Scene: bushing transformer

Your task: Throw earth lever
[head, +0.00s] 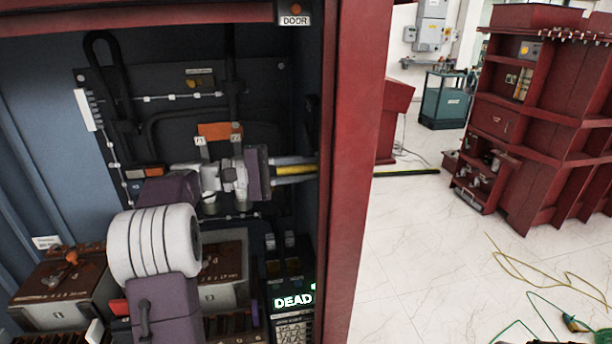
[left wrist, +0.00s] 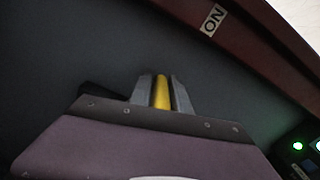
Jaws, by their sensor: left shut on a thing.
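The earth lever (head: 292,170) shows as a yellow bar at the right inner side of the red cabinet. My left gripper (head: 312,170) reaches across the cabinet opening, with its grey fingers shut on the lever, one on each side. In the left wrist view the yellow lever (left wrist: 161,92) sits between the two grey fingers of my left gripper (left wrist: 161,84). The lever's far end and its pivot are hidden. An "ON" label (left wrist: 213,20) is on the red frame near the top of the left wrist view. My right gripper is not in view.
A lit "DEAD" indicator (head: 293,301) is low in the cabinet, left of the red door post (head: 346,200). Brown-topped terminal boxes (head: 62,275) stand at the bottom left. A "DOOR" label (head: 295,20) is above. Open tiled floor (head: 420,250) with loose cables lies to the right.

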